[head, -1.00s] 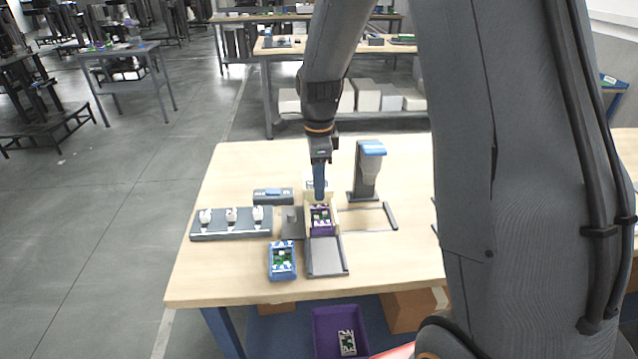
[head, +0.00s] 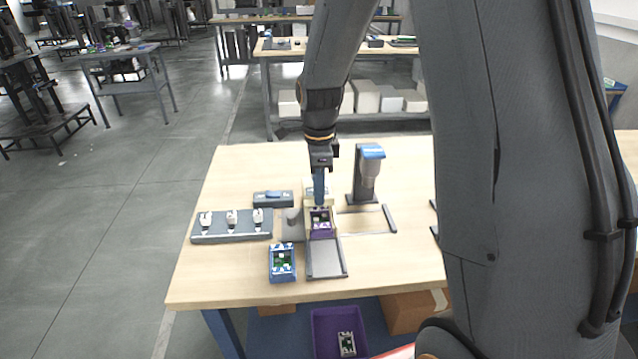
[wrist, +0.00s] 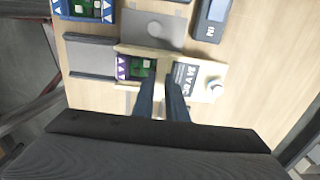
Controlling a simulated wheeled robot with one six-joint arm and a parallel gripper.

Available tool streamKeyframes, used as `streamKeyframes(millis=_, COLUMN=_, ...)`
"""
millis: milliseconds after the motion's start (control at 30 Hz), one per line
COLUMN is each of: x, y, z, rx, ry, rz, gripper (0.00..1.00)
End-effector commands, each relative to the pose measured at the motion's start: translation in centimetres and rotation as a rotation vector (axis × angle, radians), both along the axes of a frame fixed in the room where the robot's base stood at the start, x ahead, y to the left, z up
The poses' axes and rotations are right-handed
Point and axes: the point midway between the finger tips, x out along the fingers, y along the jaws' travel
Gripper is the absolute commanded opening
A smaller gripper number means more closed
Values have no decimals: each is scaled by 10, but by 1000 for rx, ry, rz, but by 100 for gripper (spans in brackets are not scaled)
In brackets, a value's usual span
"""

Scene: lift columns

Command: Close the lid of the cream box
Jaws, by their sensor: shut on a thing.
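The cream box (wrist: 136,50) stands on the workbench with a purple unit (wrist: 122,69) bearing a green board inside; the purple unit also shows in the head view (head: 321,234). A dark panel labelled 24 V DC (wrist: 186,76) lies at the box's right part in the wrist view. My gripper (wrist: 163,86) has its blue fingers down at the box, between the purple unit and the labelled panel. The fingers are shut on part of the box, apparently its lid; the fingers hide the exact contact. In the head view my gripper (head: 319,200) hides the box's back part.
A blue unit (head: 282,263) and a grey tray (head: 326,258) lie in front. A rack with white pieces (head: 230,237) is at left, a blue-topped stand (head: 370,152) behind right. A grey frame (head: 390,219) lies at right. Bare bench remains further right.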

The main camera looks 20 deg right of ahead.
Motion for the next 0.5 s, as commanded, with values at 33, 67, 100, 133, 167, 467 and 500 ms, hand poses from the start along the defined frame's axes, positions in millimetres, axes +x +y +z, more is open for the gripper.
streamKeyframes(millis=33, x=-4, y=1, z=1, rx=0, ry=2, rz=1, gripper=0)
streamKeyframes(millis=67, x=-5, y=1, z=1, rx=0, ry=2, rz=1, gripper=0)
streamKeyframes(millis=100, x=-8, y=1, z=1, rx=0, ry=2, rz=1, gripper=0)
streamKeyframes(millis=133, x=-9, y=2, z=1, rx=0, ry=1, rz=1, gripper=0)
streamKeyframes(millis=167, x=-10, y=2, z=1, rx=0, ry=1, rz=1, gripper=0)
streamKeyframes(millis=467, x=-27, y=5, z=1, rx=0, ry=2, rz=0, gripper=0)
streamKeyframes(millis=500, x=-29, y=5, z=1, rx=0, ry=1, rz=0, gripper=0)
